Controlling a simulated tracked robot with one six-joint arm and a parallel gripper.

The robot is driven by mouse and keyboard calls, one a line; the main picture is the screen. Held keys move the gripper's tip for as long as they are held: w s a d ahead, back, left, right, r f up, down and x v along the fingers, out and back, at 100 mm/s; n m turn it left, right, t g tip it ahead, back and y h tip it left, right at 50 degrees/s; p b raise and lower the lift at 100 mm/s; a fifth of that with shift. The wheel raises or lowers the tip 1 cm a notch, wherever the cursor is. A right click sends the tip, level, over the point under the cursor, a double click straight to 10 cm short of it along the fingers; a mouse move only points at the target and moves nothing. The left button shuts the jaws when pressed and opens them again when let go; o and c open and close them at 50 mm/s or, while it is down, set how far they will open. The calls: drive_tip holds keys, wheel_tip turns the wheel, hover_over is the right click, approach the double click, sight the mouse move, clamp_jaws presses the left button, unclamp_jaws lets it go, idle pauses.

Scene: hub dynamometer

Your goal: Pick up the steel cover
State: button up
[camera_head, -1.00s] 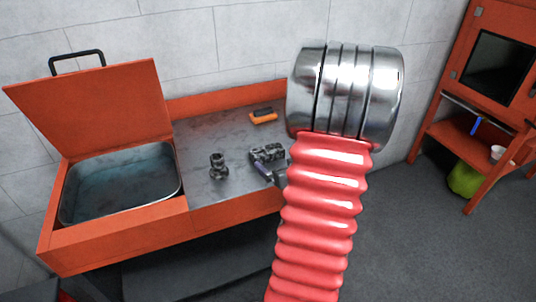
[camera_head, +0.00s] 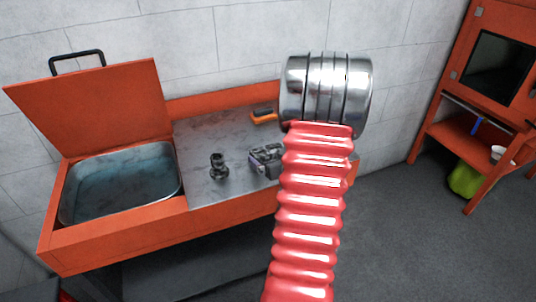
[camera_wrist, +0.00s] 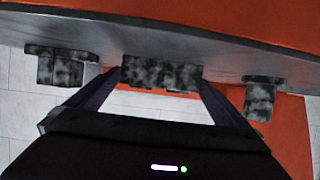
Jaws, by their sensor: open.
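Several dark, mottled metal parts stand on the grey bench top. The middle part (camera_wrist: 160,73), a wide block, also shows in the head view (camera_head: 268,153); I take it for the steel cover, though the views do not make this sure. My gripper (camera_wrist: 160,82) is open, with one finger on each side of this block. I cannot tell whether the fingers touch it. In the upside-down wrist view, a flanged part (camera_wrist: 60,67) is at the left and a narrow stepped part (camera_wrist: 260,97) at the right. The narrow one stands upright in the head view (camera_head: 218,166).
An orange-handled tool (camera_head: 264,117) lies at the back of the orange bench (camera_head: 235,208). An open basin of liquid (camera_head: 120,185) is at the left with its lid raised. My red arm hides the bench's right part. An orange cabinet (camera_head: 440,130) stands at the right.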

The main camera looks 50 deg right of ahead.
sight(270, 155)
drive_tip(key=shift+x, duration=1.65)
drive_tip(key=shift+r, duration=0.1)
drive_tip(key=shift+c, duration=0.5)
drive_tip(key=shift+w, duration=0.1)
drive_tip(key=c, duration=0.9)
